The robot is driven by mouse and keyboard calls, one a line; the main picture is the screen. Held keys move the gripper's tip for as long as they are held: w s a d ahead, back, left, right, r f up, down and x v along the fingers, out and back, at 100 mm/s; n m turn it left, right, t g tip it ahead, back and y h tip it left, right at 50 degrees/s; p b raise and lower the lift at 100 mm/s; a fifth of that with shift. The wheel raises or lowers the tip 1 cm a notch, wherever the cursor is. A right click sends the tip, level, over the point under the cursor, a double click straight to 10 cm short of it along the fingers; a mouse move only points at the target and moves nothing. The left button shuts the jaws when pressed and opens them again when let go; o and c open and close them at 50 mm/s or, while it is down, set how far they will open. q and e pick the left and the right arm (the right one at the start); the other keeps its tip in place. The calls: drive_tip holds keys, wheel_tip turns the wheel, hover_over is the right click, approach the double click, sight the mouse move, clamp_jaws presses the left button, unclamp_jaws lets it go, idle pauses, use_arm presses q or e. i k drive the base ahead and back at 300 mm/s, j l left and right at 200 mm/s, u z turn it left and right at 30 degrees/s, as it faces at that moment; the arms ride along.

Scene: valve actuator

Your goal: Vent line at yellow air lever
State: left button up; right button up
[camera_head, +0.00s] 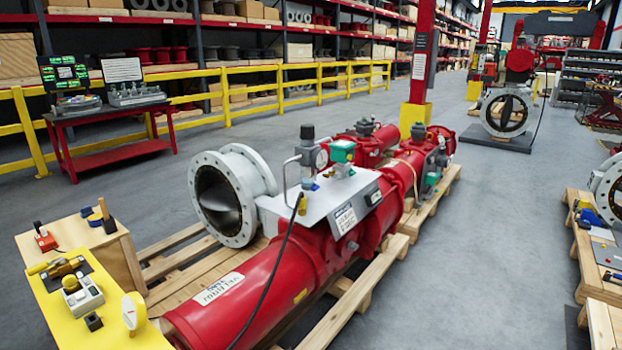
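A red valve actuator (240,291) lies along a wooden pallet in the middle, joined to a large pale-flanged valve (232,195). A grey panel (322,193) on it carries a gauge (320,158), tubing and small fittings. A small yellow part (301,205), possibly the air lever, sits at the panel's left side where a black hose (268,283) hangs down. A brass fitting with a yellow handle (60,267) lies on the yellow stand at lower left. I cannot tell for certain which yellow part is the lever. Neither of my grippers shows.
The yellow stand (150,338) and a wooden box (125,262) with tools are at lower left. A red bench (118,152) stands before a yellow railing (232,98). The pallet (333,322) juts out at floor level. Grey floor (480,250) is clear on the right, up to another pallet (584,262).

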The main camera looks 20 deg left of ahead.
sight(44, 266)
drive_tip(key=j, duration=2.25)
